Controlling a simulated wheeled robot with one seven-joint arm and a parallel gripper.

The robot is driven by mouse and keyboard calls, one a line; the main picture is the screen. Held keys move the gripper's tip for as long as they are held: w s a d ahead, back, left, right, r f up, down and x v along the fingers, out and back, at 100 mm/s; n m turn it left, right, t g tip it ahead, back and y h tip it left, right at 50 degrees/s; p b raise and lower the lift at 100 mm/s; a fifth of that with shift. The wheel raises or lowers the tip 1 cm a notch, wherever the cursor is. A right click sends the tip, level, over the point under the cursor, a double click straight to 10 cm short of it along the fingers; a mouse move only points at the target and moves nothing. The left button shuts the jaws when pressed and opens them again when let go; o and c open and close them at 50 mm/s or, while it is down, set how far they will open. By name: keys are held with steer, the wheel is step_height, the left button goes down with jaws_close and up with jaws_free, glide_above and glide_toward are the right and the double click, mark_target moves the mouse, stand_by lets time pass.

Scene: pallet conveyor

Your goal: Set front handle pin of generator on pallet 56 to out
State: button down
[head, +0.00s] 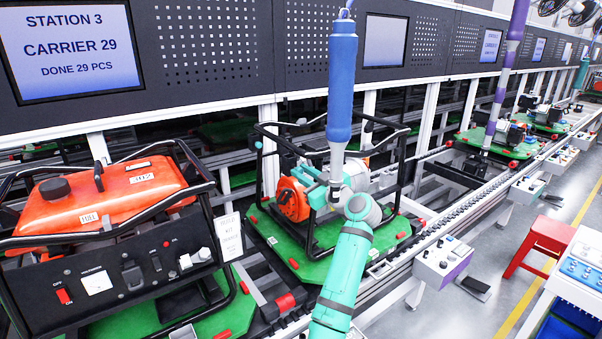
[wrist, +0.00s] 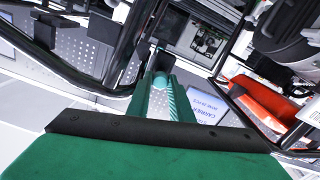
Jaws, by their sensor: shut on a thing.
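The generator with a black tube frame (head: 398,185) and an orange round engine cover (head: 292,199) stands on a green pallet (head: 318,268) in mid-picture. I cannot read a pallet number there. My gripper (head: 314,188) is at the near side of this frame, partly behind a hanging tool. In the wrist view my gripper (wrist: 163,88) is shut on a small light teal knob (wrist: 160,80), which looks like a pin knob beside the black frame tube (wrist: 135,45). The pin's shaft is hidden, so in or out does not show. Another teal knob (head: 258,145) shows on the frame's far left corner.
A blue hanging tool (head: 341,90) with a grey shaft hangs close to my gripper. A generator with an orange tank (head: 120,197) stands at left, next to a white card (head: 229,236). A control box (head: 442,261) and red stool (head: 540,243) are at right.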

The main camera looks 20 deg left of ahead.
steer(key=c, duration=1.6)
jaws_free()
steer(key=shift+d, duration=0.5)
steer(key=v, duration=1)
steer(key=shift+s+a, duration=0.15)
steer(key=shift+s, duration=0.25)
